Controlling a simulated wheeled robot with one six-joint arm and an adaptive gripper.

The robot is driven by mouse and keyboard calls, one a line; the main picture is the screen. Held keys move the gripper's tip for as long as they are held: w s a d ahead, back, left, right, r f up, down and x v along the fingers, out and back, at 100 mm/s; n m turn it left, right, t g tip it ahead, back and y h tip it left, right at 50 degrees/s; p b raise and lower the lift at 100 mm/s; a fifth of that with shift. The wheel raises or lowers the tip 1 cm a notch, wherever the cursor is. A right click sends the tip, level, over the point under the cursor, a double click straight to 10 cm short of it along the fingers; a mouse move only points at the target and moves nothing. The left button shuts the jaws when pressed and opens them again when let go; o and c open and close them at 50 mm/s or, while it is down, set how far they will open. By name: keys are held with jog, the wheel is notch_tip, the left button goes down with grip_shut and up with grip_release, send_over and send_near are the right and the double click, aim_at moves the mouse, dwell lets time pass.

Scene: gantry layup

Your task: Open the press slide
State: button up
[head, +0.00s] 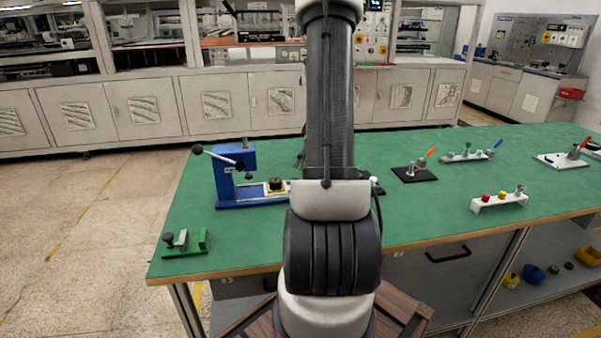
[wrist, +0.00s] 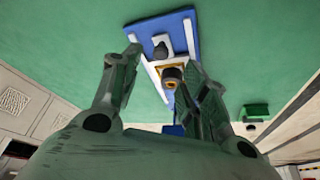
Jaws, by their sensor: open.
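The blue press (head: 229,178) stands on the left part of the green bench, with a black-knobbed lever sticking out to the left. Its slide (head: 277,186), a pale plate with a dark round part, lies on the base's right end, partly hidden by my arm. In the wrist view, the blue base (wrist: 185,22) carries white rails, a dark block (wrist: 161,50) and a yellow-edged piece with a dark round top (wrist: 172,74). My gripper (wrist: 163,58) is open, its fingers on either side of the rails in the picture. I cannot tell whether they touch anything.
A green fixture (head: 186,242) sits at the bench's front left corner. A black pad with an orange-handled clamp (head: 414,173), a white rack with coloured knobs (head: 499,200) and a white clamp plate (head: 560,160) stand to the right. Green bench top (head: 340,225) is bare around the press.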

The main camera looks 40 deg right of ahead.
jog(key=v, duration=0.5)
dwell(0.5)
jog(key=s+a+r+m+g, duration=0.1)
jog(key=s+a+m+g, duration=0.1)
jog(key=s+a+m, duration=0.55)
jog(key=s+a+r+n+t+h, duration=0.1)
jog(key=s+a+r, duration=0.3)
jog(key=a, duration=0.6)
jog(key=s+a+r+n+t, duration=0.1)
jog(key=s+a+r, duration=0.3)
jog(key=a+r, duration=0.5)
jog(key=shift+s+a+n+h, duration=0.2)
jog(key=shift+a+n+h, duration=0.3)
jog(key=shift+a, duration=0.3)
